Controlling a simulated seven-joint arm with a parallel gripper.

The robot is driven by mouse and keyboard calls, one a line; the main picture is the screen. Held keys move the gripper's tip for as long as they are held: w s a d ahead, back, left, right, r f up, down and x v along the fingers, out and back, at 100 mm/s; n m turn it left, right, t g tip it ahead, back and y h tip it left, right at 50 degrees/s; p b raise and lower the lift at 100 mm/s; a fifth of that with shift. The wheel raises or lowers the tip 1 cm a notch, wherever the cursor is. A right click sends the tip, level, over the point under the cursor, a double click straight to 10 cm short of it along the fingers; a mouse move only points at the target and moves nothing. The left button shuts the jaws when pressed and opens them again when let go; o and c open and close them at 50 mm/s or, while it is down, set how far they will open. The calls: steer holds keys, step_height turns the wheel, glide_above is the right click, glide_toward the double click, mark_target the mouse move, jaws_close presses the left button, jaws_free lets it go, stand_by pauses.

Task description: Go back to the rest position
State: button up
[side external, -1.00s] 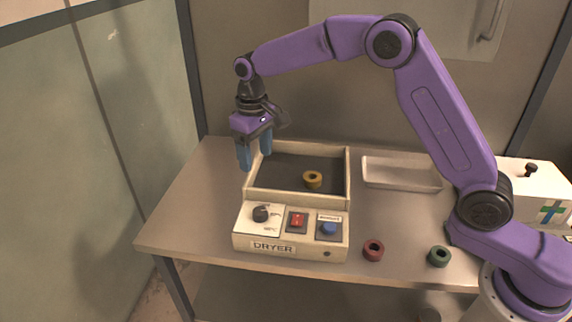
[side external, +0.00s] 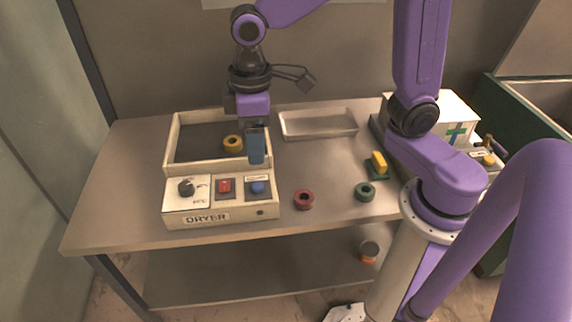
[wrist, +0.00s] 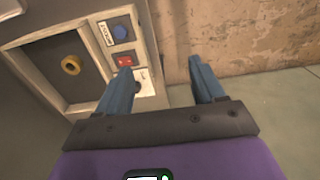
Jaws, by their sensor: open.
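My gripper (side external: 256,160) hangs with its blue fingers down and spread, with nothing between them. In the side external view it appears in front of the right wall of the dryer (side external: 172,150); its height above the dryer is hard to tell. In the wrist view the two fingers (wrist: 160,68) are apart, the left one overlapping the dryer's front panel. A yellow ring (side external: 233,143) lies inside the dryer's open tray, and also shows in the wrist view (wrist: 71,65).
The dryer's front has a dark knob (side external: 186,188), a red switch (side external: 225,186) and a blue button (side external: 257,187). A red ring (side external: 304,199) and a green ring (side external: 365,192) lie on the table. A pale tray (side external: 318,135) stands at the back.

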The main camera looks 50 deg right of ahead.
steer(key=s+d+f+n, duration=0.1)
steer(key=s+d, duration=0.4)
steer(key=s, duration=0.3)
steer(key=s+d+f+n, duration=0.1)
steer(key=s+d+n, duration=0.1)
steer(key=s+d, duration=0.4)
steer(key=s, duration=0.2)
steer(key=shift+s+f+n, duration=0.15)
steer(key=shift+s+n, duration=0.15)
steer(key=shift+s, duration=0.1)
